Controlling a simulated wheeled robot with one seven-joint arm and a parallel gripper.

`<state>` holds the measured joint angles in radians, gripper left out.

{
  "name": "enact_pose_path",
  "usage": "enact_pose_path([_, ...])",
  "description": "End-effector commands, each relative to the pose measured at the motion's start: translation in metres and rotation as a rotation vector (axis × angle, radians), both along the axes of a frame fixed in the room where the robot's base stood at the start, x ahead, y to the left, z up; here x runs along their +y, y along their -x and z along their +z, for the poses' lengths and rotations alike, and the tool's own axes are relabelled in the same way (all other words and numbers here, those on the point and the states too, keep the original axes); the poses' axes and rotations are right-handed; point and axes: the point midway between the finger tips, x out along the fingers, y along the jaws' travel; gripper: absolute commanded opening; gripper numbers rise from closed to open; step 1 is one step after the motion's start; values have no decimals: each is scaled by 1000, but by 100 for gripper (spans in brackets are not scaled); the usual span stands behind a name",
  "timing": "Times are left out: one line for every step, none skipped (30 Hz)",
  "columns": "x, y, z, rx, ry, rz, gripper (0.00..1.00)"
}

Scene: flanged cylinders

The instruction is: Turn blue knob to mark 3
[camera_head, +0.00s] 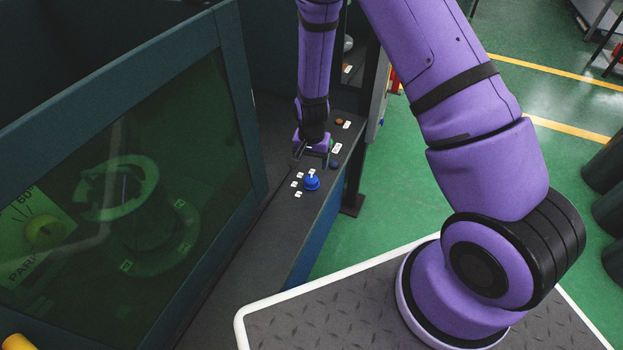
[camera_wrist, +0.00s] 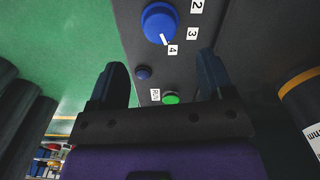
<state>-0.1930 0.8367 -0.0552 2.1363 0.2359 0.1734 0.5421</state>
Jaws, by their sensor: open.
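The blue knob (camera_head: 312,184) stands on the dark control panel, with small white mark labels beside it in the head view. In the wrist view the knob (camera_wrist: 157,21) is at the top, and its white pointer line points at the label 4 (camera_wrist: 172,50). The label 3 (camera_wrist: 192,33) and the label 2 (camera_wrist: 196,6) lie to its right. My gripper (camera_wrist: 160,70) is open and empty, its two fingers spread apart, with the knob beyond the fingertips. In the head view my gripper (camera_head: 314,153) is just behind the knob, apart from it.
A small dark blue button (camera_wrist: 143,72) and a green button (camera_wrist: 170,98) sit on the panel near my fingers. A red button (camera_head: 339,121) is farther back. A large framed window (camera_head: 130,190) borders the panel on the left. Green floor (camera_head: 400,190) is open on the right.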

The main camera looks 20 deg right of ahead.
Motion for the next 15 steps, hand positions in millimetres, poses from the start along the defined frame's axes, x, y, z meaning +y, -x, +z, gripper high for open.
enact_pose_path([-1, 1, -10, 5, 0, -1, 74])
enact_pose_path([-1, 1, -15, 4, 1, -1, 74])
enact_pose_path([-1, 1, -22, 4, 1, 0, 74])
enact_pose_path([0, 1, -27, 5, 0, 0, 74])
enact_pose_path([0, 1, -32, 4, -1, 0, 74])
enact_pose_path([0, 1, -39, 4, 0, 0, 74])
enact_pose_path([0, 1, -43, 4, 0, 1, 74])
enact_pose_path([0, 1, -48, 4, 0, 1, 74])
enact_pose_path([0, 1, -54, 4, 0, 1, 74])
enact_pose_path([0, 1, -58, 3, 0, 1, 74])
enact_pose_path([0, 1, -62, 2, 0, 1, 74])
enact_pose_path([0, 1, -67, 3, 0, 1, 74])
enact_pose_path([0, 0, -70, 2, 0, 1, 74])
enact_pose_path([0, 0, -73, 2, 0, 1, 74])
enact_pose_path([0, 1, -76, 2, 0, 1, 74])
